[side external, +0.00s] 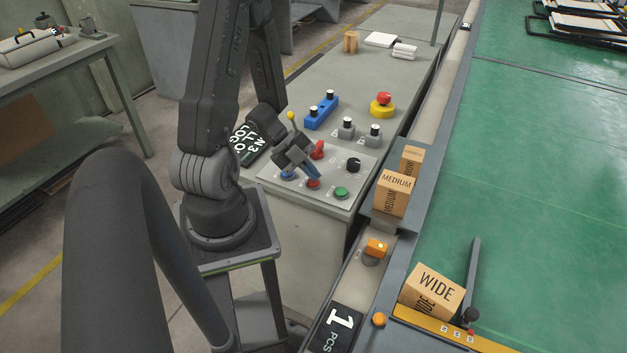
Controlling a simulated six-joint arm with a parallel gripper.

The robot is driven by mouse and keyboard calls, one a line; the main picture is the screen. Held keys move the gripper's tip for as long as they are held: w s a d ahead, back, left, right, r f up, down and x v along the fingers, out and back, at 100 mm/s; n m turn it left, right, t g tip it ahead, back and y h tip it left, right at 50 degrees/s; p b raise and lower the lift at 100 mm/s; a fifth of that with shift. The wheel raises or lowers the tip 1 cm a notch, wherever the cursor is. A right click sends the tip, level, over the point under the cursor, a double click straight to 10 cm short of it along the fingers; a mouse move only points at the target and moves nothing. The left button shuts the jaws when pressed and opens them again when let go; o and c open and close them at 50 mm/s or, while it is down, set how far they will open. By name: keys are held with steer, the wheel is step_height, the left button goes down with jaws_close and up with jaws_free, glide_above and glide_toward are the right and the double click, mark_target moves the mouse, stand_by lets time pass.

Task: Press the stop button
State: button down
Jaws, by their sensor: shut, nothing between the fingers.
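A sloped grey control panel (330,205) sits at the near end of the grey cabinet. It carries a small red button (313,184), a green button (341,193) to its right and a blue button (288,174) to its left. A red mushroom button on a yellow base (382,103) stands farther back on the cabinet top. No stop label is readable on either red button. My gripper (315,176) is shut and empty, its tips pointing down just over the small red button and partly covering it. I cannot tell whether they touch.
A yellow-tipped lever (292,116), a red control (318,149) and a black knob (354,164) surround my gripper closely. A blue block with black knobs (321,112) stands behind. Cardboard blocks marked MEDIUM (394,195) and WIDE (431,290) stand to the right, by the green table (550,180).

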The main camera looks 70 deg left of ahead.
mark_target(312, 182)
steer(key=shift+f, duration=0.4)
stand_by(0.6)
steer(key=shift+r, duration=0.85)
steer(key=shift+r, duration=2.5)
